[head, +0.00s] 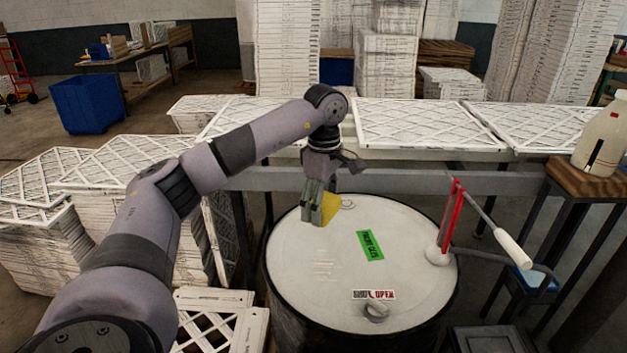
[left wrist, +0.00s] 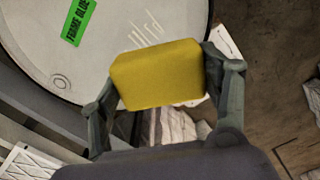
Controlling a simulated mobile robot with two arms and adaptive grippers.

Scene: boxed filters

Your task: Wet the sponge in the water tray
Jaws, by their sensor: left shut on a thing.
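A yellow sponge (head: 330,207) is held in my left gripper (head: 318,205), above the far left part of a drum's white lid. In the left wrist view, the sponge (left wrist: 158,74) sits between the two fingers of my left gripper (left wrist: 160,90), which are shut on its sides. Part of the sponge is hidden behind the gripper in the head view. I cannot make out a water tray in either view. My right gripper is not in view.
The drum lid (head: 330,285) carries a green label (head: 370,246), a shut/open valve knob (head: 375,311) and a red lever pump (head: 457,225) with a white handle. Filter stacks (head: 60,230) stand at left. A white jug (head: 603,145) stands on a wooden stool (head: 585,180) at right.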

